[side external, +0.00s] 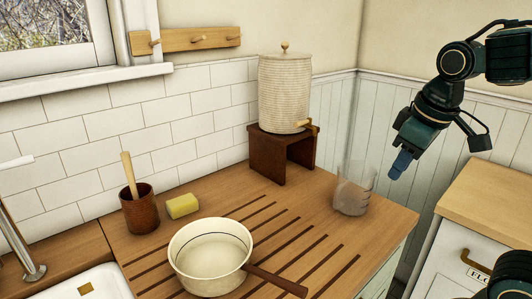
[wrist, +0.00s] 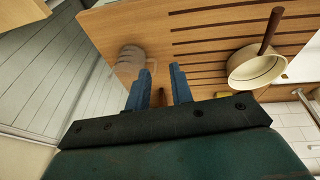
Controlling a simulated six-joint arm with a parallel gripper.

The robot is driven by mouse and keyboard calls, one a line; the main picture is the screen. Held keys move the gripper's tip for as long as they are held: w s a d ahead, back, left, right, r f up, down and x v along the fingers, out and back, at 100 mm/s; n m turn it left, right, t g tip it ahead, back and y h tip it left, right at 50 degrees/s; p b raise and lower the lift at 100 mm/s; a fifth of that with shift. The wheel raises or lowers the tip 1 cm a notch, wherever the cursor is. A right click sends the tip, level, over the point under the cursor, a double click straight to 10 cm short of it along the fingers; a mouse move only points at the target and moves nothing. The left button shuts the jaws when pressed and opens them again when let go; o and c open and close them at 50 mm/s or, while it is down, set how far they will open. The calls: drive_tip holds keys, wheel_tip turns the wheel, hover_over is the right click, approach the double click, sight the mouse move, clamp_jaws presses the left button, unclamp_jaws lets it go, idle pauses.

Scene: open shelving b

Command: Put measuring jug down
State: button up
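The clear measuring jug (side external: 352,192) stands upright on the wooden worktop, near its right corner. It also shows in the wrist view (wrist: 129,58), left of the fingers and beyond them. My gripper (side external: 399,166) hangs in the air above and to the right of the jug, apart from it. In the wrist view its two blue fingers (wrist: 160,70) are spread with a gap between them, and nothing is held.
A ribbed water crock (side external: 284,95) with a tap sits on a dark wooden stand (side external: 268,155) behind the jug. A cream saucepan (side external: 210,257) is in front left. A yellow sponge (side external: 182,206) and a brown pot (side external: 140,211) stand farther left. The grooved worktop between is clear.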

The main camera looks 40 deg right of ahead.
drive_tip(key=w+d+f+n+g, duration=0.15)
drive_tip(key=w+d+g, duration=0.25)
drive_tip(key=w, duration=0.7)
drive_tip(key=g, duration=0.3)
approach(350, 192)
drive_tip(key=w+a+f, duration=0.1)
drive_tip(key=a+f, duration=0.1)
drive_tip(key=a, duration=0.2)
drive_tip(key=shift+w+d+f+g, duration=0.1)
drive_tip(key=shift+w+f+g, duration=0.3)
drive_tip(key=shift+f, duration=0.05)
drive_tip(key=shift+s+f, duration=0.1)
drive_tip(key=shift+f, duration=0.05)
drive_tip(key=shift+x, duration=0.85)
drive_tip(key=shift+s+d+f, duration=0.1)
drive_tip(key=shift+f, duration=0.05)
drive_tip(key=shift+x, duration=2.55)
